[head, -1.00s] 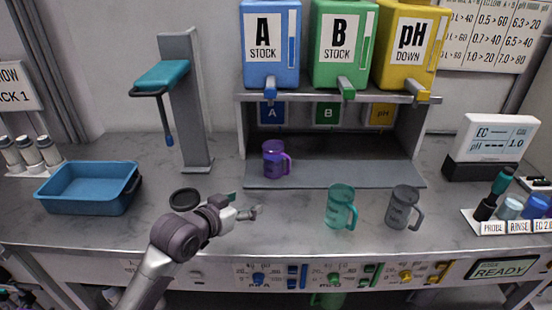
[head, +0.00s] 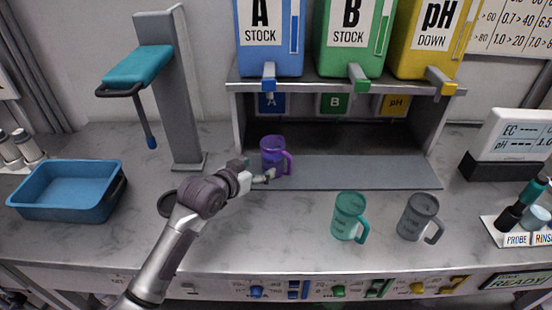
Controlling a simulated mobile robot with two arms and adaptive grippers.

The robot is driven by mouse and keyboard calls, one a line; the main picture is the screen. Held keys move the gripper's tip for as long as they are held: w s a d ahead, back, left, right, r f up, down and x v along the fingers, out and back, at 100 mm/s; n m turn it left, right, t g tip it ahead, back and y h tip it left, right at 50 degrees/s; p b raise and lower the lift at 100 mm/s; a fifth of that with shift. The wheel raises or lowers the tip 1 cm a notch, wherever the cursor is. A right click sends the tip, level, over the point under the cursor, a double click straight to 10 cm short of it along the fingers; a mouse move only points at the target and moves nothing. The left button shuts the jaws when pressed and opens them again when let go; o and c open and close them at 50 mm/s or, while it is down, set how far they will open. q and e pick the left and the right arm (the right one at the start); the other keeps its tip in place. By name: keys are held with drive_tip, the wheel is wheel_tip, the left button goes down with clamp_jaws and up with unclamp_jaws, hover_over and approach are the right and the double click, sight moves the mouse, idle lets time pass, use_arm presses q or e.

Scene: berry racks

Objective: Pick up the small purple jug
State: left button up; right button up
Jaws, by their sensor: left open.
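The small purple jug (head: 273,155) stands upright on the grey mat under the A stock tank, its handle to the right. My left gripper (head: 266,176) is open at the lower front left of the jug. Its fingers overlap the jug's base in the picture; I cannot tell whether they touch it. My right gripper is not in view.
A teal jug (head: 348,216) and a grey jug (head: 418,216) stand on the counter at the right. The A tank's tap (head: 269,78) hangs above the purple jug. A blue tub (head: 62,190) and a dark round lid (head: 167,204) are at the left.

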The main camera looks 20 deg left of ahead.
sight(266, 164)
use_arm(q)
drive_tip(key=x, duration=0.2)
drive_tip(key=shift+w+f, duration=0.15)
drive_tip(key=shift+w, duration=0.25)
drive_tip(key=shift+w+d+f, duration=0.1)
drive_tip(key=shift+w+d, duration=0.05)
drive_tip(key=shift+w, duration=0.25)
drive_tip(key=x, duration=0.2)
drive_tip(key=p+x, duration=0.1)
drive_tip(key=x, duration=0.1)
drive_tip(key=shift+w+d, duration=0.2)
drive_tip(key=shift+w, duration=0.2)
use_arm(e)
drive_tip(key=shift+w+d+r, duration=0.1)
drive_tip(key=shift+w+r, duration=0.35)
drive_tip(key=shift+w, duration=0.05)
